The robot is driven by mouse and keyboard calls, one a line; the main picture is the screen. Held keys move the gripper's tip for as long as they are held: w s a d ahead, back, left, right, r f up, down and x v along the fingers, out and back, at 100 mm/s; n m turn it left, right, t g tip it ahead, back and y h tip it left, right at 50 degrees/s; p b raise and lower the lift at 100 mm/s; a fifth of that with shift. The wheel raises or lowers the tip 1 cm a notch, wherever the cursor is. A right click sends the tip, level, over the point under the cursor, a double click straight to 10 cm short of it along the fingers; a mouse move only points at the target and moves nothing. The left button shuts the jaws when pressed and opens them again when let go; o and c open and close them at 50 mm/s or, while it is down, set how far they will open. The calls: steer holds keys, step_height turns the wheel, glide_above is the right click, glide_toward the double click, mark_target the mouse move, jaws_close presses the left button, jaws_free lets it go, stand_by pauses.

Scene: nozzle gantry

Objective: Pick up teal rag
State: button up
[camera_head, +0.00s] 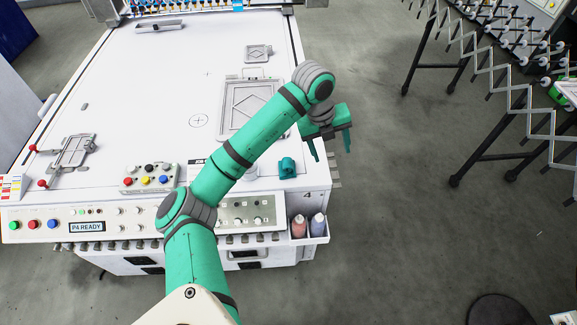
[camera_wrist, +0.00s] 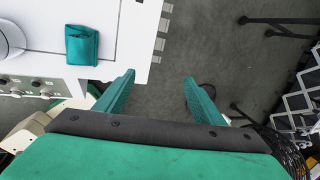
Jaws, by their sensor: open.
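The teal rag (camera_head: 288,167) lies folded on the white machine top, near its front right corner. In the wrist view the rag (camera_wrist: 82,45) is at the upper left, close to the machine's edge. My gripper (camera_head: 331,152) is open and empty, its fingers pointing down, to the right of the rag. In the wrist view my gripper (camera_wrist: 158,83) has its two teal fingers spread apart over the floor, beyond the machine's right edge. The rag is clear of the fingers.
A framed plate (camera_head: 250,107) lies behind the rag. A button box (camera_head: 150,177) and a red-handled clamp (camera_head: 72,152) sit further left. Two bottles (camera_head: 308,226) stand in a holder below the corner. A lattice conveyor (camera_head: 500,75) stands right, across open floor.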

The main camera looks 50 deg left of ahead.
mark_target(288, 161)
steer(key=s+a+r+g, duration=0.1)
steer(key=s+a, duration=0.2)
steer(key=s+a+r+g+y, duration=0.1)
steer(key=s+a, duration=0.2)
steer(key=s+a+r+m, duration=0.1)
steer(key=s+a, duration=0.1)
steer(key=a, duration=0.1)
steer(key=shift+s+r+g+y, duration=0.1)
steer(key=shift+s+g+y, duration=0.2)
steer(key=shift+s+g, duration=0.1)
step_height(288, 161, down, 11)
steer(key=shift+w+r, duration=0.15)
steer(key=shift+r, duration=0.05)
steer(key=c, duration=1.1)
steer(key=shift+w, duration=0.2)
